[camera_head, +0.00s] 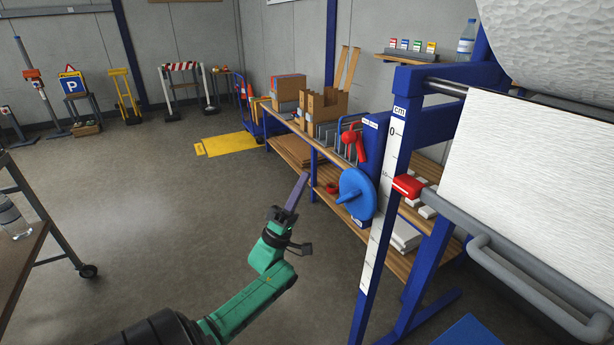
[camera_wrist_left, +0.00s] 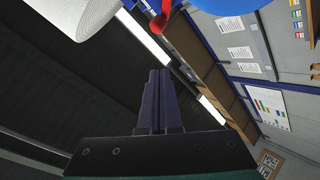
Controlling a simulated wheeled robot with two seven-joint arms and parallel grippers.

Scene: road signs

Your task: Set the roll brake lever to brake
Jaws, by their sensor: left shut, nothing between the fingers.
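The red brake lever (camera_head: 357,144) with a round knob is on the blue frame at the upper middle, beside a small label (camera_head: 370,124). The label is too small to read. A red part that looks like this lever (camera_wrist_left: 158,25) shows at the top of the left wrist view. My left gripper (camera_head: 303,178) is shut and empty. Its fingers point up, to the left of and below the lever, apart from it. The fingers (camera_wrist_left: 160,73) also show pressed together in the left wrist view. My right gripper is in neither view.
A blue handwheel (camera_head: 357,195) stands just below the lever, right of my gripper. A red slider (camera_head: 408,186) sits on the white scale (camera_head: 394,140). A white sheet (camera_head: 535,165) hangs at the right. A wooden bench (camera_head: 292,150) stands behind.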

